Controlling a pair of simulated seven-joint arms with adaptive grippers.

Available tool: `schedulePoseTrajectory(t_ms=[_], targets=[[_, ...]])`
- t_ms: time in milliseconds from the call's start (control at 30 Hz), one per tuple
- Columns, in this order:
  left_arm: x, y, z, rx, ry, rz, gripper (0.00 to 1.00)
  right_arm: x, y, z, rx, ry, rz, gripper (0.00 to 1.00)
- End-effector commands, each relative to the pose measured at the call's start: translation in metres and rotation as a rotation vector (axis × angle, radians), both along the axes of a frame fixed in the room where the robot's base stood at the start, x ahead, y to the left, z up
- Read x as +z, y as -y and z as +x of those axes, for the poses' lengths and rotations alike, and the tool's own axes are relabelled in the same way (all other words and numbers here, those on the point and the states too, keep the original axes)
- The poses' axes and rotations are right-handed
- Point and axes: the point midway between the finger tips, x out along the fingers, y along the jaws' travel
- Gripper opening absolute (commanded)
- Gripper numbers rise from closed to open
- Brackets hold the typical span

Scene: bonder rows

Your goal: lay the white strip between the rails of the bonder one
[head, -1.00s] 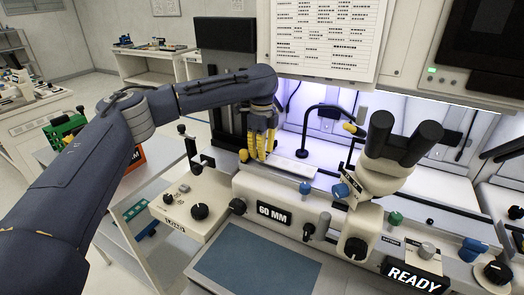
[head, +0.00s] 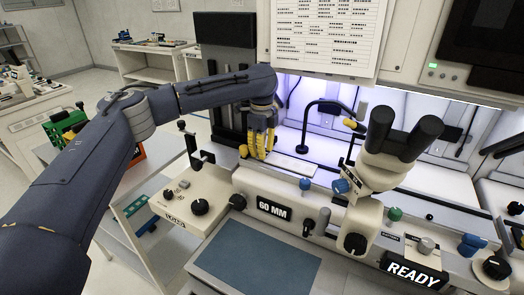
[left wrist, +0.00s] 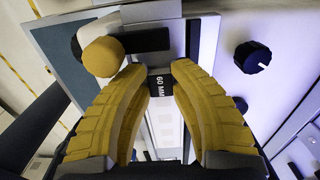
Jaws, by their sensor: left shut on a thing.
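The bonder marked 60 MM (head: 320,215) stands in the middle of the head view, with a microscope on its right side. A thin white strip (head: 293,165) lies level at the lit work area behind the bonder's front, running right from my left gripper. My left gripper (head: 258,146), with yellow ribbed fingers, points down at the strip's left end and is shut on it. The left wrist view shows both fingers (left wrist: 160,72) close together above the bonder's label. The grip point and the rails' contact with the strip are too hidden to tell. My right gripper is out of view.
The microscope (head: 400,145) rises right of the strip. A black curved lamp arm (head: 322,105) stands behind it. A control box with a knob (head: 196,203) sits at the bonder's left. A blue mat (head: 258,262) in front is clear. A READY sign (head: 412,275) is at lower right.

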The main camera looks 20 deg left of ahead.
Motion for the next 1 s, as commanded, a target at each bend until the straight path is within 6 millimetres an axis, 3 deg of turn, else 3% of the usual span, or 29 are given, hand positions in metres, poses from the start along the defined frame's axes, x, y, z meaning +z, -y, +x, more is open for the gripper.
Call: schedulePoseTrajectory(t_ms=[833,867,1000], targets=[[-0.0079,-0.0001,-0.0001,0.0,0.0,0.001,0.0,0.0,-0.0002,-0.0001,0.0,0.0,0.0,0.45],[-0.008,-0.0001,-0.0001,0.0,-0.001,0.001,0.27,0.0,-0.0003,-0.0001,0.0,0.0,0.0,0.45],[-0.0078,-0.0001,-0.0001,0.0,0.0,0.0,0.43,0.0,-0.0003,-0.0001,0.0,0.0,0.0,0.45]])
